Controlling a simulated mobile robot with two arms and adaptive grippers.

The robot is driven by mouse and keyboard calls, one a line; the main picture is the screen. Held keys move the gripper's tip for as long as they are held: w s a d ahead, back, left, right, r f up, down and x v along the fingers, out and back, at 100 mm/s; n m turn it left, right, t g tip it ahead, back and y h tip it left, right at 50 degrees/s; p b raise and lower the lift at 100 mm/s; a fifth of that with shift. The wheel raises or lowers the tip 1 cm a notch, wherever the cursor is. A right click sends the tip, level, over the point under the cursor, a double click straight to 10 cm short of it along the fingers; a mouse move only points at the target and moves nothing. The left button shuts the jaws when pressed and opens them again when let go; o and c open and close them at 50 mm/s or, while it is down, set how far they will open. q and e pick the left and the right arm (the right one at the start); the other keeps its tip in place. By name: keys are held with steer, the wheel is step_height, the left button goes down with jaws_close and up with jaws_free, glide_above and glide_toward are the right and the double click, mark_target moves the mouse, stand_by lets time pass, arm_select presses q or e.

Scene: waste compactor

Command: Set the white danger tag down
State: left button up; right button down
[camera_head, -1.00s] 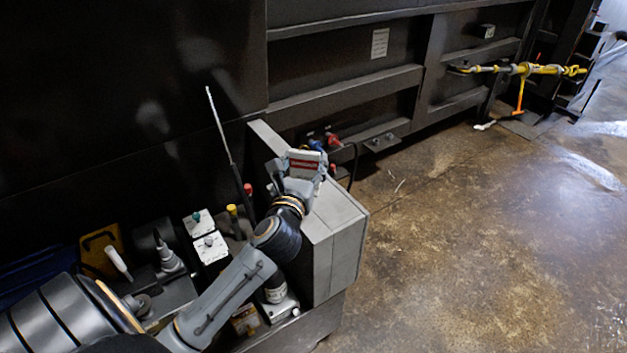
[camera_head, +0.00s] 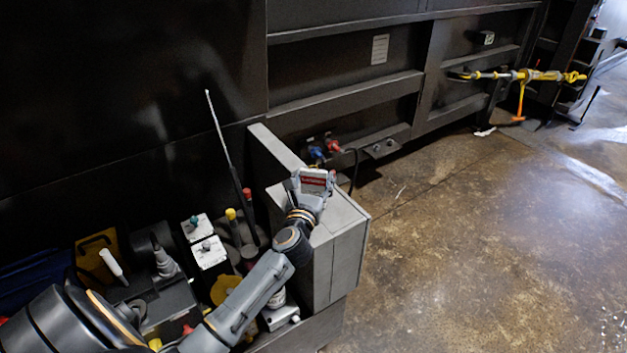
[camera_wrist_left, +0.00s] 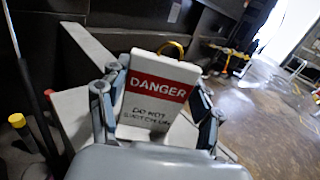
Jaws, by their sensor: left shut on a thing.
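In the head view the tag (camera_head: 317,177) is small and upright, over the grey box (camera_head: 345,238) at the end of the crate. I cannot tell whether the tag touches the box. My right gripper is in neither view.
Left of the box, an open crate holds white-topped batteries (camera_head: 209,252), a yellow-capped tool (camera_head: 232,216) and other items. A thin rod (camera_head: 222,135) stands up beside the box. The black compactor wall (camera_head: 130,110) is behind. Open concrete floor (camera_head: 480,240) lies to the right.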

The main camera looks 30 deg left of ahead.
arm_select(q)
steer(key=shift+f, duration=0.2)
steer(key=o, duration=1.1)
steer(key=shift+o, duration=0.2)
steer(key=shift+r, duration=0.1)
